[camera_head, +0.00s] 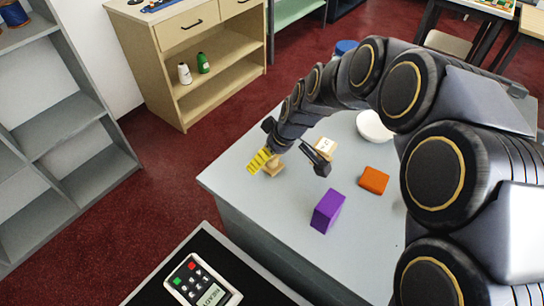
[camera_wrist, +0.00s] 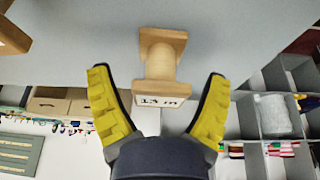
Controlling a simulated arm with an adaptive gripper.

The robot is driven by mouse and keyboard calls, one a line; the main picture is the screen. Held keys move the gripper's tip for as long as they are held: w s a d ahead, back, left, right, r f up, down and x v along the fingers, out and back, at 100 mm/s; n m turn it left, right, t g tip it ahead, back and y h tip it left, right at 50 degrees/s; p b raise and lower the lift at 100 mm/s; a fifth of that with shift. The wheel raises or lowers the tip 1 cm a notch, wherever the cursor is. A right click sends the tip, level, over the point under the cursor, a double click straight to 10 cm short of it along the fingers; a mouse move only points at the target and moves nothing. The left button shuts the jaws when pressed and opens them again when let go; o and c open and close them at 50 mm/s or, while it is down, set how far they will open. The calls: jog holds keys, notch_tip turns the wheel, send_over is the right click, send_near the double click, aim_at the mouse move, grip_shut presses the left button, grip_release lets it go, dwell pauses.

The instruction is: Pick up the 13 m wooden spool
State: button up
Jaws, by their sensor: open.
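The 13 m wooden spool (camera_wrist: 161,62) shows in the wrist view between and just beyond my gripper's (camera_wrist: 160,100) yellow-padded fingers. Its narrow waist and square ends are visible, and one end carries the label "13 m". My gripper is open, with a gap to the spool on both sides. In the head view the spool (camera_head: 273,171) stands near the left end of the grey table, partly hidden by a yellow finger. My gripper (camera_head: 290,162) is low over the table there, its fingers spread wide.
A second labelled wooden piece (camera_head: 326,146) stands to the right, near my dark finger; a wooden piece also shows at upper left in the wrist view (camera_wrist: 12,38). A purple block (camera_head: 327,211), an orange block (camera_head: 374,180) and a white bowl (camera_head: 374,127) share the table (camera_head: 240,185).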

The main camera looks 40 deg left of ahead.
jog(key=shift+a+f, duration=0.1)
jog(key=shift+f, duration=0.15)
jog(key=c, duration=1.2)
jog(key=shift+r, duration=0.15)
